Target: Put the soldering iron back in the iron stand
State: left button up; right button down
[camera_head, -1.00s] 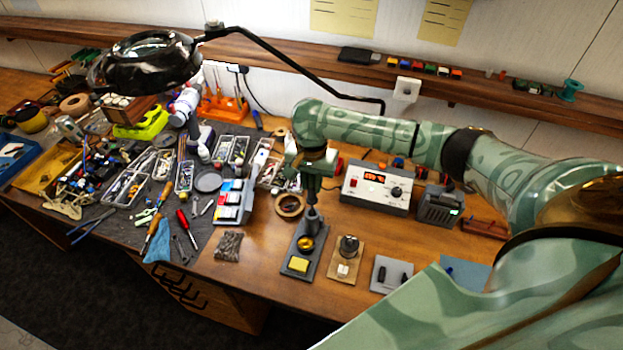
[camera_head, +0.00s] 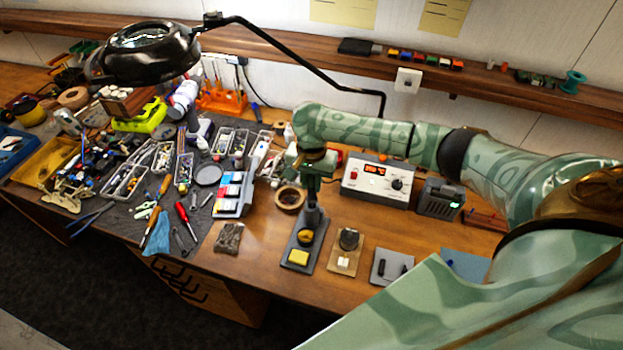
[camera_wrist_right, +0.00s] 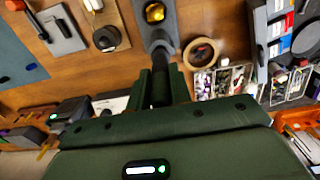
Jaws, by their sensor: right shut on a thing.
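The iron stand (camera_head: 302,247) is a narrow grey base on the wooden bench, with a yellow sponge (camera_head: 299,257), a brass-coloured tip cleaner (camera_head: 306,236) and a dark holder at its back end. My right gripper (camera_head: 312,196) is directly over that back end, pointing down. In the right wrist view it (camera_wrist_right: 161,90) is shut on the dark handle of the soldering iron (camera_wrist_right: 160,84), which lines up with the stand (camera_wrist_right: 158,38). The iron's tip is hidden, and I cannot tell how deep it sits in the holder. My left gripper is not in view.
A tape roll (camera_head: 290,197) lies just left of the stand. A tan base with a round dark piece (camera_head: 349,238) is on its right. A power supply (camera_head: 377,184) stands behind. A magnifier lamp (camera_head: 150,50) overhangs the crowded left side. Bare wood lies in front.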

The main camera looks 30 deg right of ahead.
jog(key=shift+f+b, duration=0.3)
jog(key=shift+f, duration=1)
jog(key=c, duration=0.8)
grip_release()
jog(key=shift+r, duration=0.1)
notch_tip(320, 180, up, 6)
jog(key=p, duration=0.8)
jog(key=shift+p, duration=0.3)
notch_tip(320, 180, up, 3)
jog(key=p, duration=0.3)
